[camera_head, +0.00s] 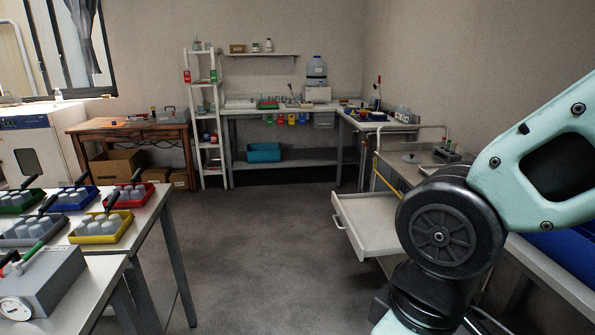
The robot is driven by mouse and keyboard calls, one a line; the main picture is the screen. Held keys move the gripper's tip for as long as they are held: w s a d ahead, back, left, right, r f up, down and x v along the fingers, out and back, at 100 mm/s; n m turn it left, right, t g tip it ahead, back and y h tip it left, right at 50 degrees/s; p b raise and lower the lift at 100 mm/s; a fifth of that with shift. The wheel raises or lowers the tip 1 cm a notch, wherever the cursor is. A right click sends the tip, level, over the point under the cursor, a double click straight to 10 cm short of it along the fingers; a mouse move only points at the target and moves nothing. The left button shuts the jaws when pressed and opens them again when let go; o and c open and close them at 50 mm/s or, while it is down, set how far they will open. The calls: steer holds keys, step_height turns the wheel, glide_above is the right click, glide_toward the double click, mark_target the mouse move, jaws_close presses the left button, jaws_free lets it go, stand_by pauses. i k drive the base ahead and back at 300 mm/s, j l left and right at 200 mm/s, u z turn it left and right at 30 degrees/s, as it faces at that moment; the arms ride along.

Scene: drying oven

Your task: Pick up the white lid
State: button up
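A small, pale, round object with a dark knob, possibly the white lid (411,158), lies on top of the cart (396,172) right of centre. It is too small to be sure. My arm fills the right side of the view, in front of part of the cart. My gripper is not in view, so whether it is open or shut does not show.
The cart's white drawer (362,221) is pulled out over the floor. A table with coloured trays of grey pieces, including a yellow tray (78,238), stands at the left. A white oven (42,148) is behind it. The middle floor (250,245) is clear.

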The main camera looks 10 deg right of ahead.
mark_target(410, 158)
steer(key=i+z, duration=0.1)
steer(key=i, duration=0.5)
steer(key=i+j+z, duration=0.1)
steer(key=i, duration=0.55)
steer(key=i+j+z, duration=0.1)
steer(key=i, duration=0.5)
steer(key=i+j+z, duration=0.3)
steer(key=i+z, duration=0.2)
steer(key=i+j+z, duration=1)
steer(key=j, duration=0.2)
